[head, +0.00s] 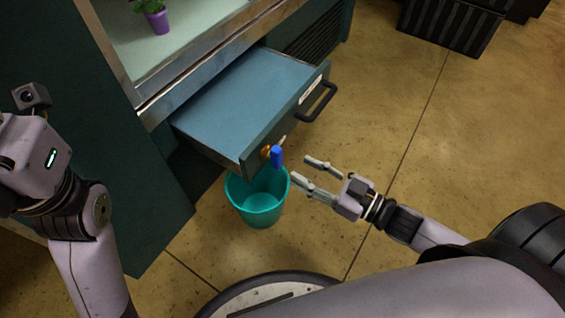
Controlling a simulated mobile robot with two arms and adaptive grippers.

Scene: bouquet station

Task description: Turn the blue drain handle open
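The blue drain handle (277,157) sticks out from the front of the pulled-out drawer (243,98), near its lower corner, with a small brass-coloured fitting (265,152) beside it. My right gripper (300,168) is open, with its two fingers apart and pointing left toward the handle. The fingertips are a short way to the right of the handle and nothing shows between them. My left arm is at the left edge of the head view; its gripper fingers are out of the picture.
A teal bucket (259,199) stands on the floor below the handle. The drawer has a black pull bar (318,102). Dark crates (452,25) stand at the upper right. The floor to the right is clear.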

